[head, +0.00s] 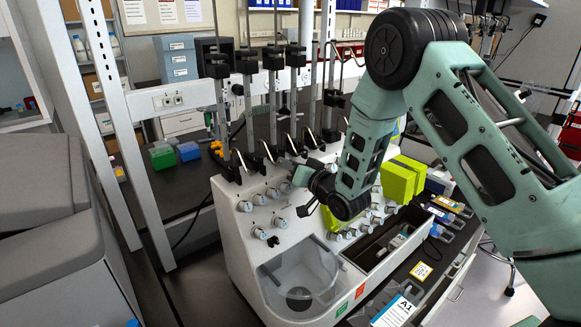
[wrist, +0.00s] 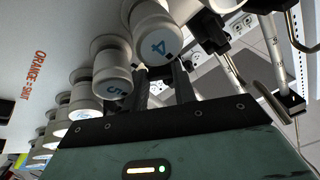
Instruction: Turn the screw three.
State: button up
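The screws are round white knobs in rows on the front of a white cell processor (head: 235,222). In the wrist view, the knob marked 4 (wrist: 157,45) and the knob marked 5 (wrist: 113,85) are close in front of my gripper (wrist: 163,84). Another white knob (wrist: 188,10) is cut off at the top edge beside knob 4; its number cannot be read, so I cannot confirm which one is screw three. My gripper's two dark fingers stand apart with nothing seen between them, partly behind the knobs. In the head view my gripper (head: 303,193) is at the knob panel.
Several black syringe clamps on upright rods (head: 248,110) stand behind the knobs. A clear round bowl (head: 300,278) is set in the machine's front left. Yellow-green blocks (head: 398,180) stand right of my wrist. A recessed bay (head: 385,240) lies at the front right.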

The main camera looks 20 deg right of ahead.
jog(key=shift+o, duration=0.7)
jog(key=shift+s+d+f, duration=0.1)
jog(key=shift+s+d, duration=0.05)
jog(key=shift+s, duration=0.05)
jog(key=p+v, duration=0.2)
jog(key=v, duration=1.5)
